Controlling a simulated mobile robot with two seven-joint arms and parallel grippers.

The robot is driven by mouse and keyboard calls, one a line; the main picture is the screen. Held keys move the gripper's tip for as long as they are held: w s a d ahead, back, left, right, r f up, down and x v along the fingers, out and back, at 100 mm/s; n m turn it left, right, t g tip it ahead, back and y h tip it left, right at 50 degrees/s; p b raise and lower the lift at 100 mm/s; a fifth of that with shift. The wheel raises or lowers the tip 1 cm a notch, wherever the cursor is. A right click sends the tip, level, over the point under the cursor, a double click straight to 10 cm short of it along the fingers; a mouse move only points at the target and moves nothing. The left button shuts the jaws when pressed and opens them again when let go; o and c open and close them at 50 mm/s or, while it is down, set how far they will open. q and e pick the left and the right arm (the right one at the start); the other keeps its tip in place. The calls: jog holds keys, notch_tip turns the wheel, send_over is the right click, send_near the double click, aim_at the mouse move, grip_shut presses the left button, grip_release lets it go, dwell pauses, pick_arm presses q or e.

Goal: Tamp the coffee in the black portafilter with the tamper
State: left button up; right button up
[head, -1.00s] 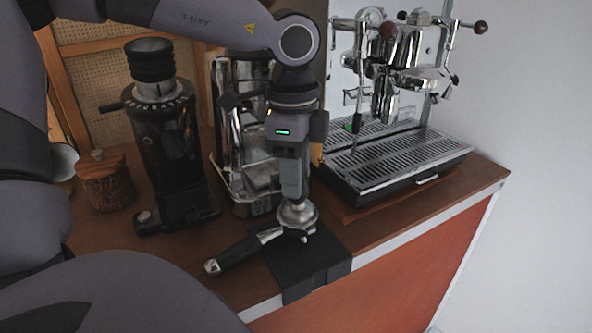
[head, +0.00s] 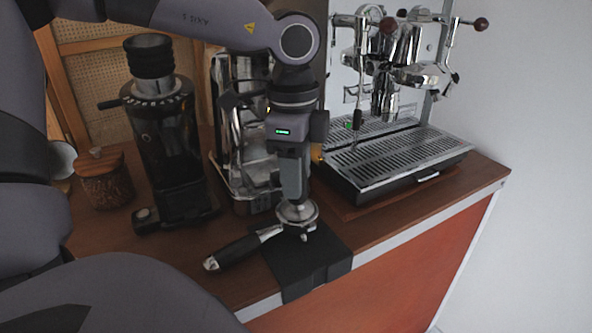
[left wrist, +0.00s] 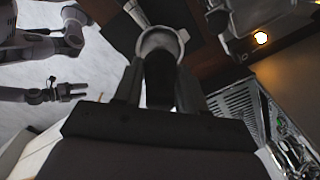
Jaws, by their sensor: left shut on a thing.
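The black portafilter lies on the black mat (head: 322,262), its dark handle (head: 238,251) pointing to the front left. The silver tamper (head: 299,213) stands about upright at the portafilter's basket. Whether it presses on the coffee cannot be told; the coffee is hidden. My left gripper (head: 293,197) points down and is shut on the tamper's handle. In the left wrist view the dark tamper handle (left wrist: 160,80) is between the fingers, with a silver ring (left wrist: 160,38) beyond it. My right gripper (left wrist: 76,91) shows at the left of that view, with its fingers apart and empty.
A chrome machine (head: 240,150) is just behind my left gripper. The espresso machine's drip tray (head: 395,160) is at the right. The counter's front edge runs close by the mat.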

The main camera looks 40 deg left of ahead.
pick_arm(q)
jog(key=shift+s+f+b, duration=0.15)
jog(key=shift+f+b, duration=0.2)
jog(key=shift+b, duration=0.15)
dwell(1.2)
jog(key=shift+r, duration=0.25)
jog(key=shift+w+r+p, duration=0.2)
jog(key=shift+r+p, duration=0.35)
jog(key=shift+r, duration=0.95)
jog(key=shift+r+p, duration=1.45)
jog(key=shift+r, duration=1.1)
jog(key=shift+f, duration=0.1)
